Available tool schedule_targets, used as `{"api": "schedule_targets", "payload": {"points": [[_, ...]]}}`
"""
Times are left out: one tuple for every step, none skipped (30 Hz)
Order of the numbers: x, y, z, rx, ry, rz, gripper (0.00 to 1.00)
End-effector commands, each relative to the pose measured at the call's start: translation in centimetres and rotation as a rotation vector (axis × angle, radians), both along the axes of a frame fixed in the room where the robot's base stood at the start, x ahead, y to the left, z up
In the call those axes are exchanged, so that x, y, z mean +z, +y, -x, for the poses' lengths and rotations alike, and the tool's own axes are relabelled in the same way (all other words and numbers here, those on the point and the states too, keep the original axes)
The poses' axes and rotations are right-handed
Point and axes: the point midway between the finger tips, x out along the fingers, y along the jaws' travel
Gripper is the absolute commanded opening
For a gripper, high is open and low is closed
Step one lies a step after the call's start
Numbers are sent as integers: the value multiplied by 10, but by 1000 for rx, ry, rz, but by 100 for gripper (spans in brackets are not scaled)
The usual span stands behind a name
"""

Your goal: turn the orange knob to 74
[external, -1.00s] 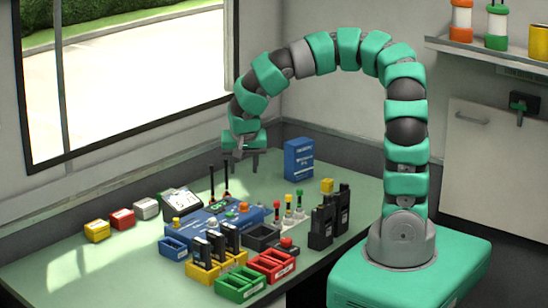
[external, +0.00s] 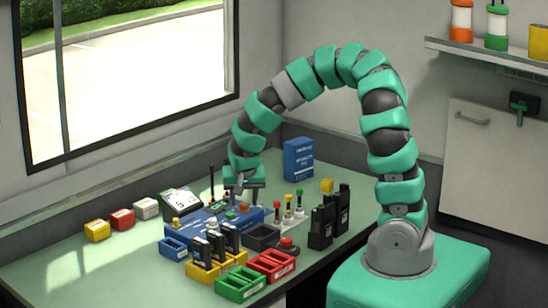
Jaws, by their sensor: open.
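The blue console box (external: 204,224) stands on the table with knobs on its top. The orange knob (external: 243,206) is near the box's right end, with a green knob (external: 231,214) just in front of it. My gripper (external: 244,196) is open, pointing down just above the orange knob. Its fingers partly overlap the knob in this view, and I cannot tell whether they touch it. The knob's pointer is too small to read. A small tilted display (external: 181,201) stands behind the box, its figures unreadable.
Black antennas (external: 212,183) rise behind the box beside my gripper. A blue carton (external: 299,159) stands behind. Black radios (external: 321,226) stand at the right, and coloured trays (external: 240,283) in front.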

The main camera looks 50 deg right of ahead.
Motion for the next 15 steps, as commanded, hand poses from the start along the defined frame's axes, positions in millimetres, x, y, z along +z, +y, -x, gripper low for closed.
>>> {"api": "schedule_targets", "payload": {"points": [[-5, -1, -1, -1, 1, 1, 42], [-6, -2, -1, 0, 1, 1, 42], [-8, -2, -2, 0, 0, 0, 42], [-9, -2, -2, 1, 0, 0, 42], [-9, -2, -3, 1, 0, 0, 42], [-10, -2, -3, 2, -1, -1, 42], [-10, -3, -3, 2, -1, -1, 42], [-10, -3, -3, 2, -1, -1, 42], [-10, -3, -3, 2, -2, -2, 42], [-10, -3, -3, 2, -2, -2, 42], [-10, -3, -4, 2, -2, -2, 42], [-10, -3, -3, 2, -2, -2, 42], [-10, -3, -3, 2, -2, -2, 42], [-10, -3, -3, 2, -2, -2, 42], [-10, -3, -3, 2, -2, -2, 34]]}}
